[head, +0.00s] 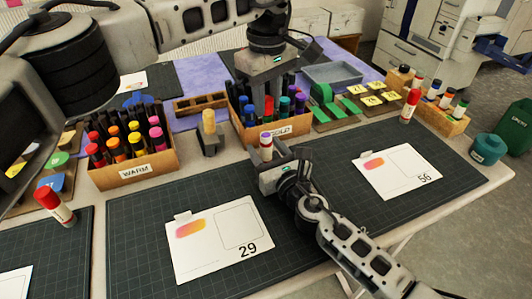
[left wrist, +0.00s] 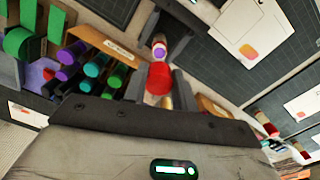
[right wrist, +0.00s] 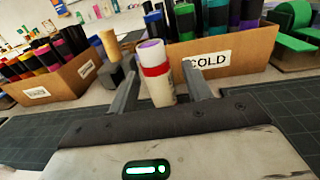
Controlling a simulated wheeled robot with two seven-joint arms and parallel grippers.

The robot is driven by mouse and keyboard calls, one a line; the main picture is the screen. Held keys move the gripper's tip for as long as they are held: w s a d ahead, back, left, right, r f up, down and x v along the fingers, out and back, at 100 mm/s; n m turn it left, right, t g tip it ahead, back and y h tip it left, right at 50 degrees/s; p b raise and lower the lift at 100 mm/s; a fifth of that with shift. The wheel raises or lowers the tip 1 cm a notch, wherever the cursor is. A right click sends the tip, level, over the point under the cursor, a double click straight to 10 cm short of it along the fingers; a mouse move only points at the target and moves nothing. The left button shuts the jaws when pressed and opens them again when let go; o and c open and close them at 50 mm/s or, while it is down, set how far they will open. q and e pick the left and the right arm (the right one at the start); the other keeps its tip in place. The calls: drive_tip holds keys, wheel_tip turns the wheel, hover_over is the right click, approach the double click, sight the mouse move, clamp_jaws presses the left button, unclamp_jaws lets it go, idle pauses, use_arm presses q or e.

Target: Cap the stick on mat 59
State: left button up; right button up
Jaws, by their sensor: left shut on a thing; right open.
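My left gripper (head: 267,100) is shut on a red cap, which shows between its fingers in the left wrist view (left wrist: 158,78). It is above the near side of the COLD box. An uncapped stick (right wrist: 157,75) with a purple top, red band and pale body stands upright between the fingers of my right gripper (right wrist: 160,85), which is open. This stick also shows in the head view (head: 266,146), just below the left gripper, apart from the cap. Its base is hidden. The cards read 29 (head: 220,240) and 56 (head: 397,172); I see no 59.
The COLD box (head: 278,131) of markers is close behind the stick. The WARM box (head: 135,172) and a wooden-topped stamp (head: 209,132) are to its left. Red-capped sticks stand at the right (head: 410,105) and far left (head: 55,205). The dark mat (head: 130,240) is clear around card 29.

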sight(267, 136)
drive_tip(key=shift+w+a, duration=0.1)
drive_tip(key=shift+w, duration=0.05)
clamp_jaws()
use_arm(q)
drive_tip(key=shift+f, duration=2.5)
drive_tip(key=shift+f, duration=0.85)
drive_tip(key=shift+f, duration=0.6)
drive_tip(key=o, duration=1)
